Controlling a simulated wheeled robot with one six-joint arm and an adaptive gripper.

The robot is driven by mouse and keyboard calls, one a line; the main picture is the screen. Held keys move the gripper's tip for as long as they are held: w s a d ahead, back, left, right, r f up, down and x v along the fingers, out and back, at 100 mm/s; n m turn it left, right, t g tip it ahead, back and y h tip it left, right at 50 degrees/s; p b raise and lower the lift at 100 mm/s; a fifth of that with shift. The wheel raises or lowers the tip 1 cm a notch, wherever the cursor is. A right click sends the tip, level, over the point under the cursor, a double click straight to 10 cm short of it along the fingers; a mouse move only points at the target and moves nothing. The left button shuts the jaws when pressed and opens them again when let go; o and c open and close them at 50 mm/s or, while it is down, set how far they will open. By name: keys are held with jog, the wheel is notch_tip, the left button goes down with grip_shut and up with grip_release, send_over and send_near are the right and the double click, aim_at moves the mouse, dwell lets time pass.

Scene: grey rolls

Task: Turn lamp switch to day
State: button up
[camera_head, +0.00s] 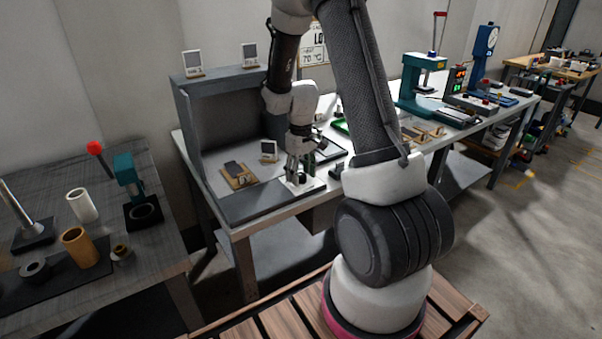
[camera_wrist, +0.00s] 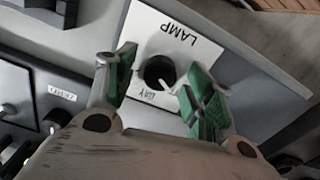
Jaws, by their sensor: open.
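The lamp switch is a white plate (camera_wrist: 186,30) marked LAMP, with a round black knob (camera_wrist: 157,71). The lettering appears upside down in the wrist view. A white pointer line on the knob points to the lower right there, toward the right finger. The DAY label shows below the knob, slightly left. In the head view my gripper (camera_head: 300,173) points down over the switch plate (camera_head: 306,187) at the bench's front.
A grey booth (camera_head: 188,125) stands left of my gripper, with a small wooden-based device (camera_head: 238,176) inside. In the wrist view a dark panel (camera_wrist: 25,85) with knobs lies left of the plate. A teal press (camera_head: 421,83) stands farther right on the bench.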

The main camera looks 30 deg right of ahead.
jog(key=shift+c, duration=0.3)
jog(key=c, duration=1)
jog(key=shift+m, duration=0.4)
jog(key=m, duration=0.5)
jog(key=shift+m, duration=0.3)
jog(key=m, duration=0.5)
jog(key=shift+m, duration=0.3)
jog(key=o, duration=1.1)
jog(key=shift+c, duration=0.2)
